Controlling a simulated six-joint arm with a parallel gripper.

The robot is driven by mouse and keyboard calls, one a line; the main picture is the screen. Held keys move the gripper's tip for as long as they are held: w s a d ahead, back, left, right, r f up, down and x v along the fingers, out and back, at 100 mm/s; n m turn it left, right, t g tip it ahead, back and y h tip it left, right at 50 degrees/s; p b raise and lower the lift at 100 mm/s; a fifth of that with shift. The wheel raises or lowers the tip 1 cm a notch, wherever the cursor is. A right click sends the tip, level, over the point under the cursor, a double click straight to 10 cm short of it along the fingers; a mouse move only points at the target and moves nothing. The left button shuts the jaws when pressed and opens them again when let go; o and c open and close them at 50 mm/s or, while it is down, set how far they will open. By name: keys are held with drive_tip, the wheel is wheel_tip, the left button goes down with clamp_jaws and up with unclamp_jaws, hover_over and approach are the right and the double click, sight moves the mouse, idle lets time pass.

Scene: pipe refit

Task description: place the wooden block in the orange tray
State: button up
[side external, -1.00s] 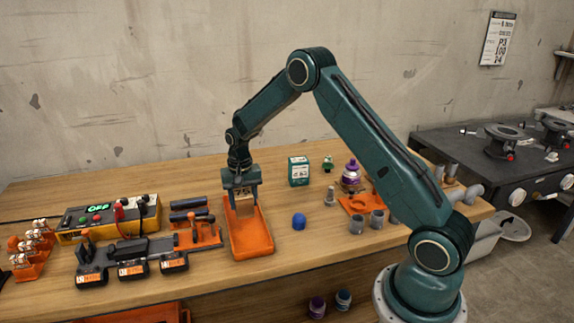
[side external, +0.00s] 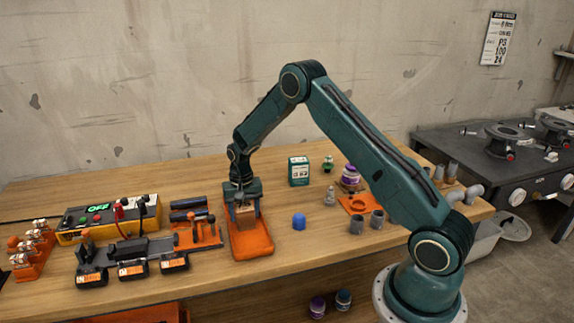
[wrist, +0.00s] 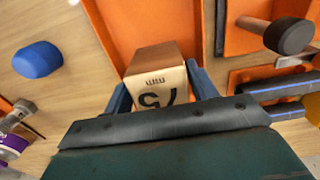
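The wooden block (wrist: 157,85) is light wood with a dark "75" on it and sits between the two fingers of my gripper (wrist: 158,88) in the wrist view. In the side view the block (side external: 244,216) is low at the back half of the orange tray (side external: 249,246), with my gripper (side external: 242,208) around it from above. The fingers are on both sides of the block and appear closed on it. Whether the block touches the tray floor is hard to tell. The tray's floor (wrist: 150,25) shows beyond the block in the wrist view.
A blue cap-like piece (side external: 299,222) stands right of the tray. An orange tool rack (side external: 200,236) with hammers is close on the left, beside a battery charger strip (side external: 130,262). A green box (side external: 298,171) stands behind. Bare wood lies in front of the blue piece.

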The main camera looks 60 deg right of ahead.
sight(244, 206)
drive_tip(key=shift+o, duration=1.1)
drive_tip(key=shift+r, duration=0.1)
wheel_tip(244, 206, up, 11)
drive_tip(key=shift+r, duration=0.6)
